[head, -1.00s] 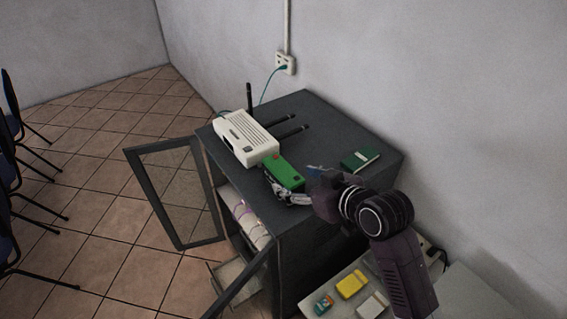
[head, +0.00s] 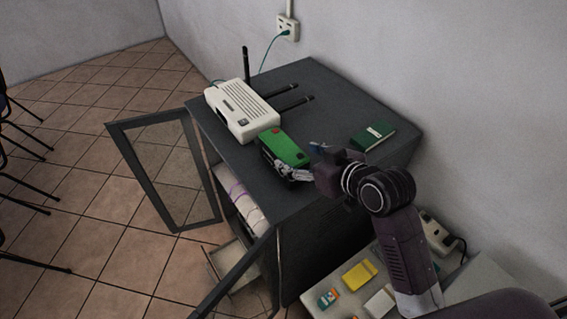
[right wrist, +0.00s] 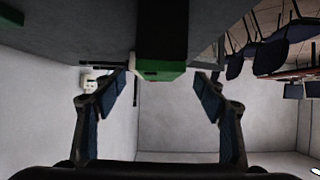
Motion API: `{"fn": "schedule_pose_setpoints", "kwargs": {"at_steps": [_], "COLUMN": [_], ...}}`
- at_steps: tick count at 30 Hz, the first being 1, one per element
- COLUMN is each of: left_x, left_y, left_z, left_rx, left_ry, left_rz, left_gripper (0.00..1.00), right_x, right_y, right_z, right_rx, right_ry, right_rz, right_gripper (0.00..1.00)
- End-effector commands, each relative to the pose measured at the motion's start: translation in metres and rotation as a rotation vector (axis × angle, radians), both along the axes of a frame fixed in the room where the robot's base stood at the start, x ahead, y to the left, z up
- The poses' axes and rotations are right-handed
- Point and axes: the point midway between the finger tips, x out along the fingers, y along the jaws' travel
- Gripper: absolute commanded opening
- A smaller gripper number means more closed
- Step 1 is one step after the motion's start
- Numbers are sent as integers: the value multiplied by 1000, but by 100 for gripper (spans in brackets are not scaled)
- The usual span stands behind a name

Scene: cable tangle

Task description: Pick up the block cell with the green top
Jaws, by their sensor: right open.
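The block cell with the green top (head: 287,147) lies on the dark cabinet top, next to the white router. It has dark sides and a small red mark on top. My right gripper (head: 305,160) is open at the block's near right end, one finger beside its front side. In the right wrist view, the block (right wrist: 160,68) shows between and beyond the two spread fingers (right wrist: 165,82). I cannot tell whether a finger touches it. My left gripper is not in view.
The white router (head: 240,110) with black antennas stands behind the block. A dark green book (head: 372,135) lies to the right on the cabinet top (head: 350,100). The cabinet's glass doors (head: 160,165) hang open. A low table below holds a yellow block (head: 359,275) and other small items.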

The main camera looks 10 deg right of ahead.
Motion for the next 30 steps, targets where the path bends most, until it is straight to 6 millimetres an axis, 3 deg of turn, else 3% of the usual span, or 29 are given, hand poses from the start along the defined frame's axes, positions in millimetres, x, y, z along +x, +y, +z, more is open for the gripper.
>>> {"fn": "schedule_pose_setpoints", "kwargs": {"at_steps": [1,4,30], "left_x": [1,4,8], "left_y": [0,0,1], "left_z": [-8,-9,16], "left_rx": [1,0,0], "left_ry": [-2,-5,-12], "left_rz": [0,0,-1], "left_gripper": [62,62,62], "right_x": [0,1,66], "right_y": [0,1,26], "right_z": [-8,-10,-40], "right_rx": [0,0,0], "right_ry": [-1,-1,0], "right_rz": [0,0,1], "right_gripper": [65,65,65]}}
